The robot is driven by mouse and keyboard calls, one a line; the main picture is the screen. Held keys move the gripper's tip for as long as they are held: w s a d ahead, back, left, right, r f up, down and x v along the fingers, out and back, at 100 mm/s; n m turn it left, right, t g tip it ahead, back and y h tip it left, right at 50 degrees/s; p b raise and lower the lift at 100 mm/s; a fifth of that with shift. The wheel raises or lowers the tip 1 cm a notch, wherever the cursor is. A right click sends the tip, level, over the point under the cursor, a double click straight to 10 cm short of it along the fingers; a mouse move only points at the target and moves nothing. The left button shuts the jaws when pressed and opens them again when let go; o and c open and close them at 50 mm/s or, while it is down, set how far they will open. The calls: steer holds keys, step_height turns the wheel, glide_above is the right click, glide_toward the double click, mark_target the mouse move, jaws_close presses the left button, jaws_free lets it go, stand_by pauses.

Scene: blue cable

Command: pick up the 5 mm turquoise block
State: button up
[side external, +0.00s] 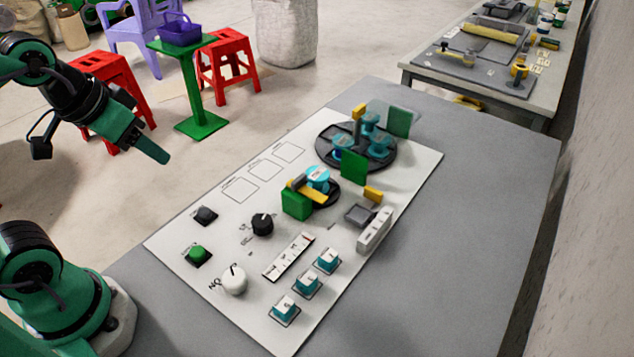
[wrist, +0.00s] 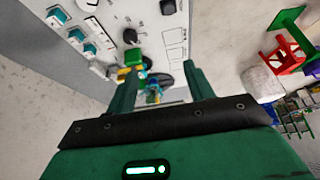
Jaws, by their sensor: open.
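Three small turquoise blocks with pale tops sit in a slanted row of grey-edged holders on the white panel. In the side view they are the far block (side external: 328,261), the middle block (side external: 307,284) and the near block (side external: 285,308). The marks on their tops are too small to read, so I cannot tell which is 5 mm. The row also shows at the upper left of the wrist view (wrist: 76,35). My gripper (side external: 160,155) is in the air left of the panel, well away from the blocks. In the wrist view its fingers (wrist: 160,74) are apart with nothing held.
The white panel (side external: 215,222) carries a black knob (side external: 262,224), a white knob (side external: 233,280) and a green button (side external: 197,253). A dark round turntable (side external: 327,158) with turquoise parts and green blocks (side external: 354,168) stands toward the back. The grey table (side external: 480,200) is clear on the right.

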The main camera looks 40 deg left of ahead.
steer(key=w+d+f+g, duration=0.2)
steer(key=w+d, duration=0.1)
steer(key=d, duration=0.3)
steer(key=g, duration=0.4)
glide_above(281, 305)
step_height(281, 305, down, 14)
steer(key=shift+s+r, duration=0.15)
steer(key=shift+r, duration=0.1)
steer(key=shift+f, duration=1.35)
steer(key=shift+f, duration=0.1)
steer(key=shift+w+f, duration=0.2)
steer(key=shift+f, duration=2.25)
steer(key=shift+c, duration=0.4)
steer(key=c, duration=1)
